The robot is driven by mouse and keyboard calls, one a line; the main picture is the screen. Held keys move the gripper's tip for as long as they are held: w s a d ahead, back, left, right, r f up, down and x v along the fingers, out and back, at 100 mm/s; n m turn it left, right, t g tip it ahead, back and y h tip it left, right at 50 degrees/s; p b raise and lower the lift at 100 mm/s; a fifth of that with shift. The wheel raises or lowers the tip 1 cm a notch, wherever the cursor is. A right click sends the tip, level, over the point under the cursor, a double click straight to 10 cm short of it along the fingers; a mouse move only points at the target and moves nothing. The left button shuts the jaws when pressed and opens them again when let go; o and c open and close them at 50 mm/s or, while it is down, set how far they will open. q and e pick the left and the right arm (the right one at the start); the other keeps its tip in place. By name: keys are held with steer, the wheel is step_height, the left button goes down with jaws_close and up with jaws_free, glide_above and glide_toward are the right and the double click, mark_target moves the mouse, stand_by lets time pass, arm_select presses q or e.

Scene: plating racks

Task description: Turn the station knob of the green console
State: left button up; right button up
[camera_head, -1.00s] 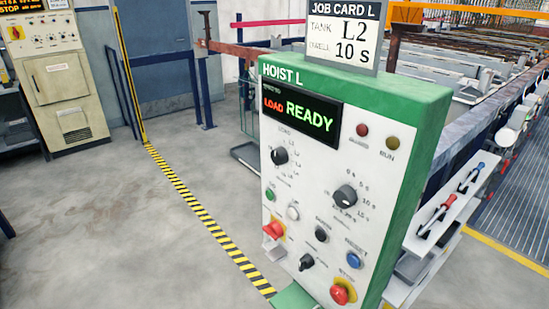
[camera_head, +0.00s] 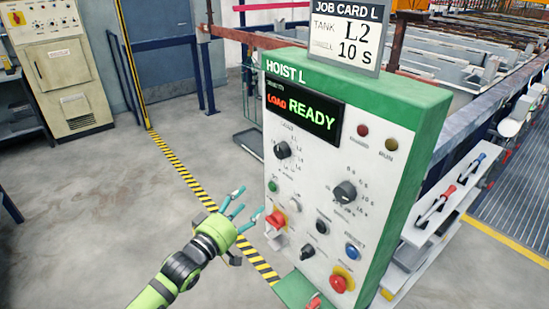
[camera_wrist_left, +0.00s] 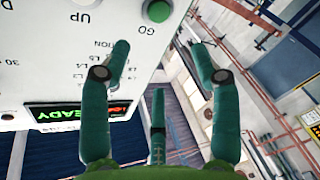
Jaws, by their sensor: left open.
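The green console (camera_head: 424,150) stands in the middle of the head view, labelled HOIST L, its white panel facing me. The station knob (camera_head: 282,150) is black, at the panel's upper left below the display, ringed by position labels. Its exact pointer setting is too small to read. My left gripper (camera_head: 241,206) is open and empty, left of the panel and lower than the knob, apart from it. In the left wrist view its teal fingers (camera_wrist_left: 158,62) are spread; one overlaps the station labels, and the knob does not show there. My right gripper is not in view.
The display (camera_head: 302,115) reads LOAD and READY. A job card (camera_head: 345,35) shows tank L2, 10 S. Open floor lies left of the console.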

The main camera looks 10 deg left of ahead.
mark_target(279, 155)
arm_select(q)
steer(key=s+d+r+h, duration=0.2)
steer(key=d+r+h, duration=0.15)
steer(key=r, duration=0.75)
steer(key=shift+t, duration=0.3)
steer(key=p+x, duration=0.3)
steer(key=x, duration=0.4)
steer(key=shift+w+f, duration=0.1)
steer(key=shift+f, duration=0.1)
steer(key=shift+f, duration=0.1)
steer(key=c, duration=1.1)
